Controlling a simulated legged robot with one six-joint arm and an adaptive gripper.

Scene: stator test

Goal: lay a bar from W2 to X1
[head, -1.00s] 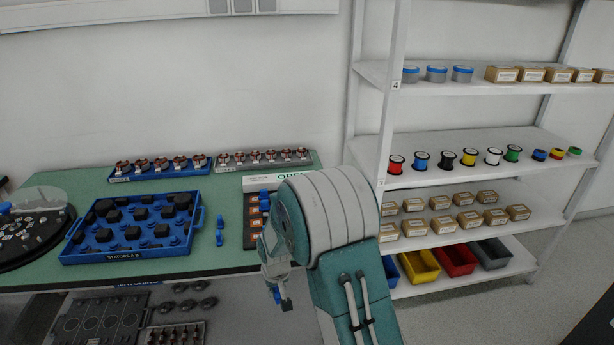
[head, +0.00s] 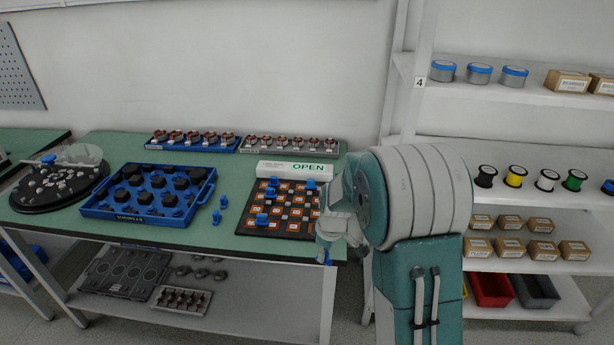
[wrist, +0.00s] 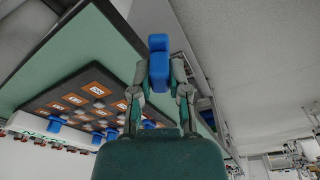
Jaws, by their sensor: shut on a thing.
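My gripper (wrist: 158,88) is shut on a blue bar (wrist: 158,62), which stands up between the two fingers in the wrist view. In the head view the bar (head: 325,257) shows small beneath my wrist, off the table's front right corner. The black board (head: 246,228) with orange-marked squares lies on the green table's right end, left of my gripper and apart from it. Some blue pieces (head: 262,219) sit on the board. It also shows in the wrist view (wrist: 70,70). I cannot read which squares are W2 and X1.
Two loose blue pieces (head: 217,217) stand on the table between the board and a blue tray (head: 130,216) of dark parts. A white box marked OPEN (head: 296,170) lies behind the board. A shelf unit (head: 440,155) stands close on the right.

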